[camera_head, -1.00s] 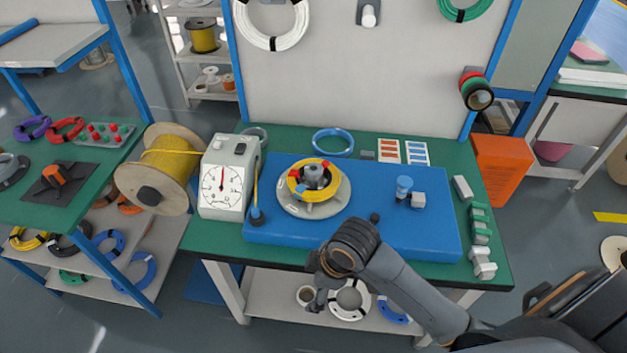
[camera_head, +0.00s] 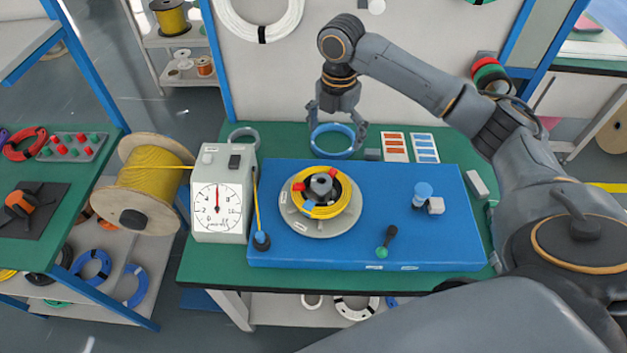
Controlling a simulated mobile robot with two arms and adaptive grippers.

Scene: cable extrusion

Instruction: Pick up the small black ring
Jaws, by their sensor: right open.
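My right gripper (camera_head: 337,127) is open and points down at the back of the green table, over the blue ring (camera_head: 333,155). A small dark grey ring (camera_head: 256,136) lies at the back left of the table, behind the dial box and left of the gripper. It is the nearest match to a small black ring on this table. My left gripper is not in view.
The dial box (camera_head: 219,209) stands at the table's left. A wooden cable spool (camera_head: 130,222) stands left. The back panel rises close behind the gripper.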

